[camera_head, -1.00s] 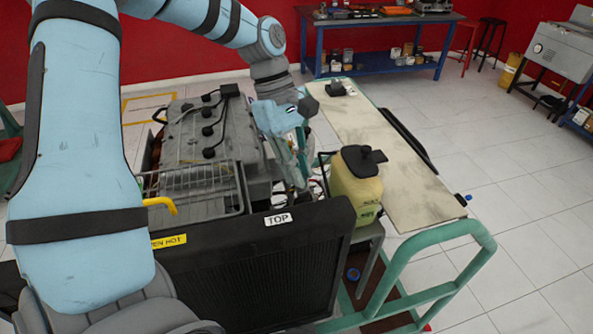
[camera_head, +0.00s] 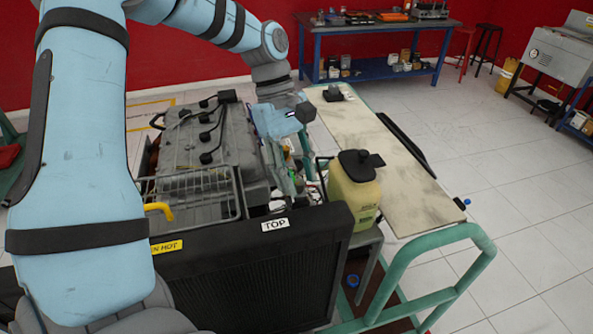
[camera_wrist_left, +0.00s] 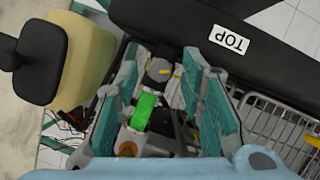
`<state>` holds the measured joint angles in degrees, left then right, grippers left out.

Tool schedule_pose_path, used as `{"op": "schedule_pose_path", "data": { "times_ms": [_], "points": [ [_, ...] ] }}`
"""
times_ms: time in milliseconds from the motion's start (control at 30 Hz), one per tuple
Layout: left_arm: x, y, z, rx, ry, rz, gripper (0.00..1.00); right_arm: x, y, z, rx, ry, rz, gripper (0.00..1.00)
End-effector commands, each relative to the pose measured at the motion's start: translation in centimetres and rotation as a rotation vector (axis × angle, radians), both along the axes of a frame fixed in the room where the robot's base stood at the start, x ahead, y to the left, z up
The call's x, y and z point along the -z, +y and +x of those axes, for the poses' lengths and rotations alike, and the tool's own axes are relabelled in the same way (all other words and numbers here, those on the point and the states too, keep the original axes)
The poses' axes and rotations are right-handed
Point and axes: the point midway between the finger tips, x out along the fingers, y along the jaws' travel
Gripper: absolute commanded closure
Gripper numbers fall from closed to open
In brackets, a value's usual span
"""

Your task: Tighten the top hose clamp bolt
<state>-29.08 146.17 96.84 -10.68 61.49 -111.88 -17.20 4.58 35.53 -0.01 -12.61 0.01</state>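My left gripper (camera_head: 290,175) reaches down between the engine (camera_head: 205,140) and the yellow tank, behind the radiator (camera_head: 260,270). In the left wrist view its two teal-padded fingers (camera_wrist_left: 160,85) stand wide apart with a gap between them. In that gap lie a bright green part (camera_wrist_left: 144,108) and a dark rounded piece (camera_wrist_left: 160,70) with a small yellow mark. The green part may belong to the hose clamp; I cannot make out the bolt clearly. Neither finger visibly closes on anything. My right gripper is not in view.
The yellow tank (camera_head: 355,195) with a black cap stands close beside the gripper. It also shows in the left wrist view (camera_wrist_left: 85,65). A wire rack (camera_head: 195,195) lies by the engine. A bench top (camera_head: 385,160) on a green frame is at right, mostly bare.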

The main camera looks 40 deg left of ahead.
Motion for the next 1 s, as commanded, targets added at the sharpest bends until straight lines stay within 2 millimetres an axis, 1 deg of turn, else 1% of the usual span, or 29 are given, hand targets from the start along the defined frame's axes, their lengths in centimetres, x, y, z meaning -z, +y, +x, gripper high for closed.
{"op": "schedule_pose_path", "data": {
  "times_ms": [167, 233, 500, 567, 667, 867, 933, 967, 1000],
  "points": [
    [-0.2, 0.1, 0.1, -0.001, -0.002, 0.001, 0.64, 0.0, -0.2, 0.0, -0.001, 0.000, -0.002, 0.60],
    [-0.9, 0.3, 0.2, -0.002, -0.006, 0.002, 0.64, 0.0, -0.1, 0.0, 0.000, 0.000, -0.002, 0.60],
    [-5.9, 2.3, 0.7, -0.002, -0.004, 0.001, 0.64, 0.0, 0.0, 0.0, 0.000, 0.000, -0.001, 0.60],
    [-6.6, 2.6, 0.7, -0.001, -0.003, 0.001, 0.64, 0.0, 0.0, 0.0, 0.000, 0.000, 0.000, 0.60],
    [-7.0, 2.7, 0.7, 0.000, -0.001, 0.000, 0.64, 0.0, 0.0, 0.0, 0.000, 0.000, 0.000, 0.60],
    [-7.0, 2.7, 0.7, -0.002, 0.000, 0.001, 0.64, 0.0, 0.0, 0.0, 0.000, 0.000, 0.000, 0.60],
    [-7.6, 3.0, 0.3, -0.050, 0.002, 0.009, 0.64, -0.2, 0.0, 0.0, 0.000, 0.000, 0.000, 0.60],
    [-8.1, 3.2, 0.0, -0.097, 0.006, 0.015, 0.64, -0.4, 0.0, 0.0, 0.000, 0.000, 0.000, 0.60],
    [-8.9, 3.5, -0.7, -0.184, 0.011, 0.027, 0.64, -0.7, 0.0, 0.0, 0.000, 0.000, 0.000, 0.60]
  ]
}}
